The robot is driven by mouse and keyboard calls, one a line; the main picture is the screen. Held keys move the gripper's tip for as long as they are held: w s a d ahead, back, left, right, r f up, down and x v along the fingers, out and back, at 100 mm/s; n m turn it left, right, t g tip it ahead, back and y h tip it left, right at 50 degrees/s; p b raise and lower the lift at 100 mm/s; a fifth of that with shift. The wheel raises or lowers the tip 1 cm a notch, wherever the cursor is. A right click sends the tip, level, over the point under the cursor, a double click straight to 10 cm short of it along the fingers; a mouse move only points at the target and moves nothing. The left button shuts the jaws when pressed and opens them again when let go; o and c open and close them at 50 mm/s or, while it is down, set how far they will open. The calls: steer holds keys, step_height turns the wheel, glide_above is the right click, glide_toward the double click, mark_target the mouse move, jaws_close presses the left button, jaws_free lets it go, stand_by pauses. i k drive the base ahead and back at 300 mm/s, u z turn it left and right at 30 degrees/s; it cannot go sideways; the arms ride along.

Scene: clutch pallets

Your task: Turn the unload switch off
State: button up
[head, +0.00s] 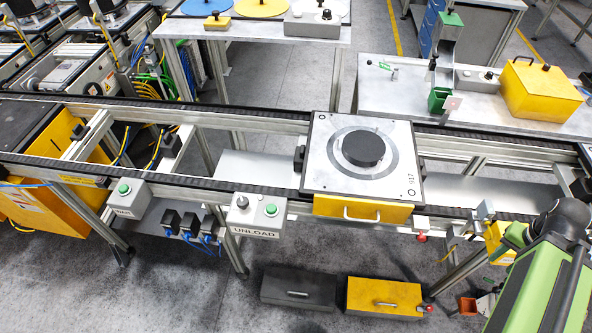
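The unload control box (256,222) is a light grey box labelled UNLOAD on the front edge of the conveyor, left of the pallet. On its top is a dark rotary switch (242,202) at the left and a green push button (271,209) at the right. The switch is too small to tell its setting. Part of my green and black arm shows at the lower right, well to the right of the box. My gripper cannot be made out, and nothing is seen touching the switch.
A pallet (320,170) with a black disc sits on the conveyor. Another control box (127,199) with a green button is farther left. Black connectors (190,222) hang between the boxes. Dark (298,291) and yellow (383,296) drawers lie below. The space before the unload box looks clear.

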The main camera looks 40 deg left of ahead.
mark_target(242, 202)
steer(key=z, duration=0.4)
steer(key=k, duration=0.1)
steer(key=u, duration=2.75)
steer(key=k, duration=0.85)
steer(key=z, duration=0.2)
steer(key=i, duration=0.85)
steer(key=u, duration=0.1)
